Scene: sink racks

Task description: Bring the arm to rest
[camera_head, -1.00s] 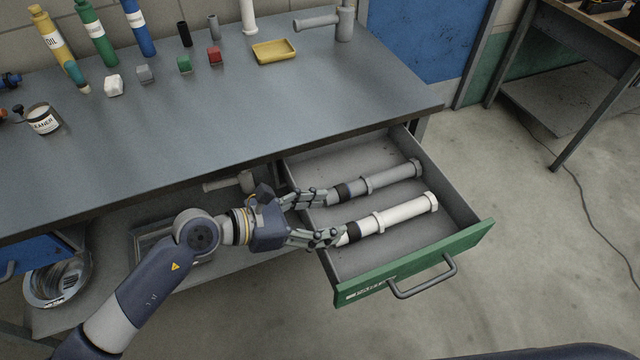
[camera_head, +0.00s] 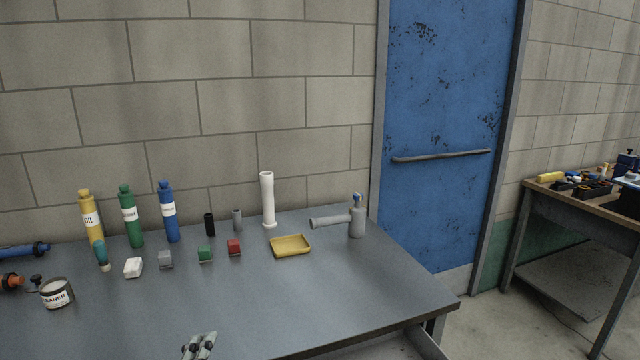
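Fingers of my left gripper (camera_head: 200,345) show at the bottom edge, in front of the workbench top (camera_head: 330,290). Only the finger ends are in the picture, close together, and nothing shows between them. Whether they are open or shut is unclear. The rest of the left arm is out of view below. My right gripper is not in view.
The front right of the bench top is clear.

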